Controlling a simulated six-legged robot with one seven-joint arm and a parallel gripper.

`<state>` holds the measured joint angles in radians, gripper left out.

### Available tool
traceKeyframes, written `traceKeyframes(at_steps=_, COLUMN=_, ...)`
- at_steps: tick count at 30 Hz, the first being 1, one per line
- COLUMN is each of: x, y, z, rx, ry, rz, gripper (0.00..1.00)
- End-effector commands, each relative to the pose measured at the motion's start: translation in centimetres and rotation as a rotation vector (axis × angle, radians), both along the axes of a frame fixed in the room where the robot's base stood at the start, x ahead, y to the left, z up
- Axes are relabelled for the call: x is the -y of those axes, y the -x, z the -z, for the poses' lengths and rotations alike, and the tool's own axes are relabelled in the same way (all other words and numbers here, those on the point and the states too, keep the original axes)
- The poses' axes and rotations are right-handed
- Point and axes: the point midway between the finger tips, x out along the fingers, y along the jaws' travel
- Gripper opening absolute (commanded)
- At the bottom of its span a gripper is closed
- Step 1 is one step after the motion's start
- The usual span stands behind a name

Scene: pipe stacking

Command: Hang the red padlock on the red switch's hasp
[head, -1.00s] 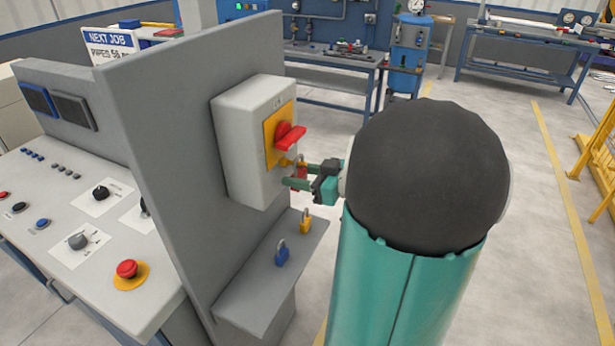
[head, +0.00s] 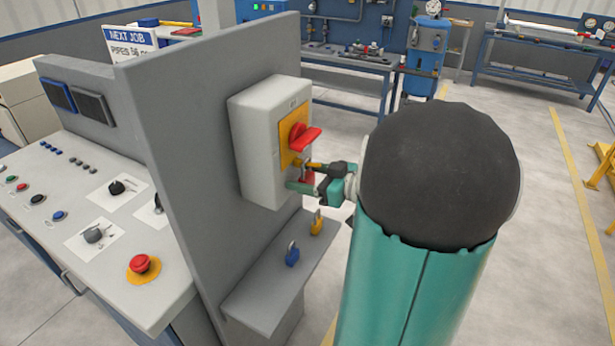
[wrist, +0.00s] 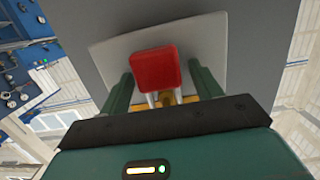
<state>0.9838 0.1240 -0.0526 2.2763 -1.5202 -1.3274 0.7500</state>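The red switch (head: 300,135) is a red handle on a yellow plate, on a pale grey box (head: 262,160) fixed to an upright grey panel. The yellow hasp (head: 312,164) is just below the handle. The red padlock (head: 307,176) is at the hasp. In the wrist view the red padlock (wrist: 156,70) shows its body and two shackle legs meeting the yellow hasp (wrist: 170,102). My gripper (wrist: 163,85) has its fingers on either side of the padlock, with a gap visible on the right, so it looks open. Whether the shackle passes through the hasp is hidden.
A blue padlock (head: 292,254) and a yellow padlock (head: 317,222) are on the grey shelf (head: 270,290) below the box. A console (head: 100,235) with knobs and a red stop button (head: 140,264) stands at left.

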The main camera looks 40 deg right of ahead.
Motion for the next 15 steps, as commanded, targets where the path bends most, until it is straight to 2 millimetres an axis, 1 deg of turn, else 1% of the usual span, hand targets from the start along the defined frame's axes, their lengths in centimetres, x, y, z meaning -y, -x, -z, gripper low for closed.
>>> traceKeyframes(at_steps=9, x=0.1, y=0.3, z=0.0, rx=-0.001, ry=0.000, rz=0.000, gripper=0.67)
traceKeyframes(at_steps=11, x=0.2, y=0.7, z=-0.1, rx=-0.001, ry=0.000, rz=0.000, gripper=0.67)
traceKeyframes(at_steps=14, x=0.7, y=2.0, z=-0.3, rx=0.000, ry=0.000, rz=0.002, gripper=0.67)
traceKeyframes(at_steps=15, x=1.0, y=2.7, z=-0.4, rx=-0.001, ry=0.001, rz=0.003, gripper=0.67)
